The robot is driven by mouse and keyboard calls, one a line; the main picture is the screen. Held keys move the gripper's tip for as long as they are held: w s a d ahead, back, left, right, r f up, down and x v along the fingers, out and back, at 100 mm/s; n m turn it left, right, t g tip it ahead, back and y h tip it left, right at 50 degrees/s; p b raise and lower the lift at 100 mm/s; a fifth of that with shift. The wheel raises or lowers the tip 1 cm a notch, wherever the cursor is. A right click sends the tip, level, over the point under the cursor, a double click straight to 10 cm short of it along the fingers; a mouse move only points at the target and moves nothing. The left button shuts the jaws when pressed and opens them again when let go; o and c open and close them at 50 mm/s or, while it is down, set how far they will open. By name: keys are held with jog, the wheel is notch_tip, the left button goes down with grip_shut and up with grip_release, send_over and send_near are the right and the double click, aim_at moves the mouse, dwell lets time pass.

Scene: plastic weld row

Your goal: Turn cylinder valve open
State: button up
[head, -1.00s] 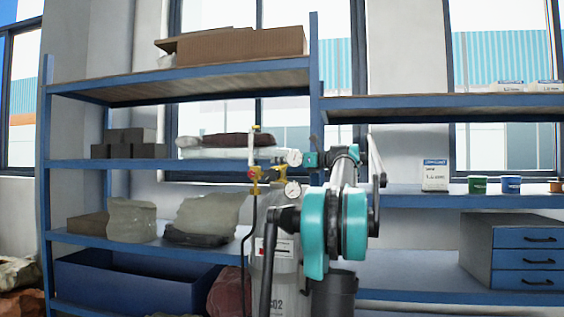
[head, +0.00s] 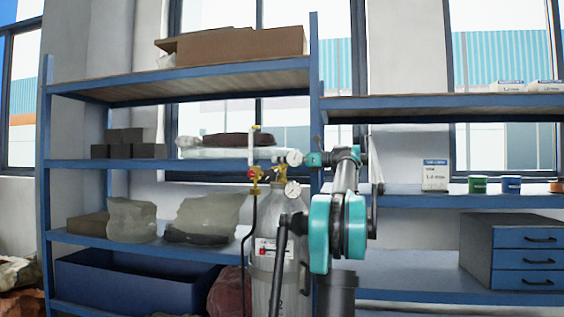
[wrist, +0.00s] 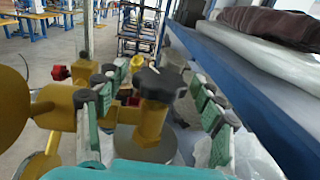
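A grey gas cylinder (head: 272,235) stands upright in front of the shelf in the head view, partly hidden by my arm. Its brass valve and regulator (head: 277,178) carry two round gauges. In the wrist view, the black cylinder valve knob (wrist: 159,83) sits on a brass stem (wrist: 152,122). My gripper (wrist: 165,76) is open, its green-padded fingers on either side of the knob, with visible gaps. In the head view, my gripper (head: 313,159) is beside the upper gauge, and its fingers are hard to make out.
A small red knob (wrist: 60,72) and brass regulator parts (wrist: 57,107) lie left of the fingers. A blue shelf (wrist: 240,85) with stacked sheets (wrist: 262,45) runs close on the right. A black hose (head: 243,250) hangs beside the cylinder.

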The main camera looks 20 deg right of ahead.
jog(key=v, duration=1.2)
dwell(0.5)
